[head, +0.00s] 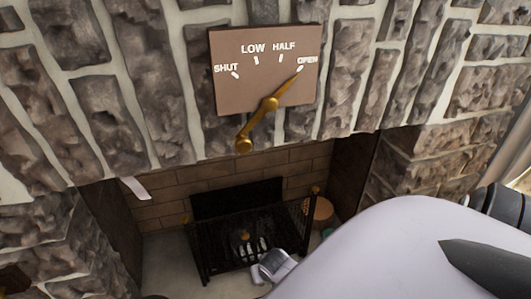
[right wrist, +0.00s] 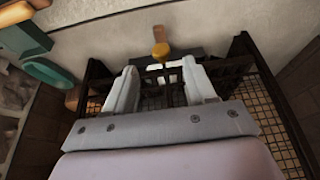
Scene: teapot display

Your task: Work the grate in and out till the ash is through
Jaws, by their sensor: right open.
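The grate (head: 225,250) is a black barred basket low in the stone fireplace. Its dark bars and mesh also show in the right wrist view (right wrist: 240,68). A brass knob (head: 244,235) is at the grate's front, and a brass knob (right wrist: 160,50) shows just beyond my fingertips in the wrist view. My right gripper (right wrist: 160,70) is open, its two pale fingers spread either side of the knob's line, with no visible grip on it. In the head view the right gripper (head: 257,250) is at the grate's front, partly behind my arm. I cannot make out ash.
A brown dial plate (head: 235,85) on the stonework has its brass pointer (head: 285,90) at OPEN. A terracotta-coloured round thing (head: 318,209) stands right of the grate. A teal object (right wrist: 45,75) lies left in the wrist view. Stone walls flank the firebox.

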